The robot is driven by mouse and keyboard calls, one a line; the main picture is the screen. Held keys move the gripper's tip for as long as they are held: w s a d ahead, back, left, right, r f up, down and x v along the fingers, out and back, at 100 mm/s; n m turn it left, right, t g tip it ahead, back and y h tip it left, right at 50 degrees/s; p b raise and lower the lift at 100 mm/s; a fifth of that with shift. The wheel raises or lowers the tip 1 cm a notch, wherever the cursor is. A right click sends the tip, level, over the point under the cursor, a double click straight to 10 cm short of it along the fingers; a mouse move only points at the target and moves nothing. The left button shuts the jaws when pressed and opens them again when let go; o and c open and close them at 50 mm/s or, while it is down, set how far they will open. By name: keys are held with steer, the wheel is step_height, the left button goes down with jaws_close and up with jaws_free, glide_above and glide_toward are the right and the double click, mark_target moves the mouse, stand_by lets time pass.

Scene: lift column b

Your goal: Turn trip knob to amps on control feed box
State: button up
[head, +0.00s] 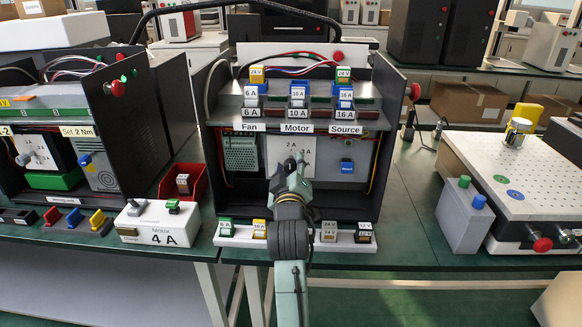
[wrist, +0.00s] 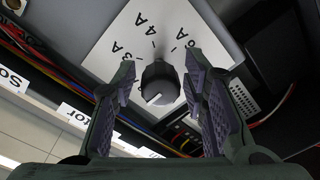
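A black round knob (wrist: 160,84) with a white pointer line sits on a white dial plate (wrist: 205,22) in the wrist view. Amp marks, including 4 A, stand around it. The pointer line faces lower left in that view, away from the marks. My gripper (wrist: 158,66) is open, with one finger on each side of the knob and a small gap showing on both sides. In the head view, my gripper (head: 297,162) is at the dial plate (head: 273,152) inside the middle open box (head: 217,190), labelled Fan, Motor and Source. My gripper hides the knob there.
Above the plate are rows of amp and volt modules (head: 298,96). A blue part (head: 347,166) sits right of the plate. Wires run along the box walls. A white rail with modules (head: 228,232) lies in front. Another open box (head: 120,110) stands left.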

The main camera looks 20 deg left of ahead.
jaws_close()
steer(key=shift+m, duration=0.3)
steer(key=m, duration=0.4)
steer(key=shift+f+m+b, duration=0.1)
steer(key=shift+m+b, duration=0.2)
steer(key=m+b, duration=0.1)
steer(key=m, duration=0.4)
steer(key=shift+a+m, duration=0.1)
steer(key=shift+m, duration=0.2)
steer(key=m+b, duration=0.1)
steer(key=m, duration=0.5)
steer(key=shift+m+t+h+b, duration=0.3)
steer(key=shift+t+b, duration=0.05)
steer(key=shift+t, duration=0.05)
steer(key=m+b, duration=0.1)
steer(key=m, duration=0.3)
steer(key=shift+s+a+b, duration=0.1)
steer(key=shift+b, duration=0.2)
steer(key=shift+m+b, duration=0.5)
steer(key=shift+m, duration=1.1)
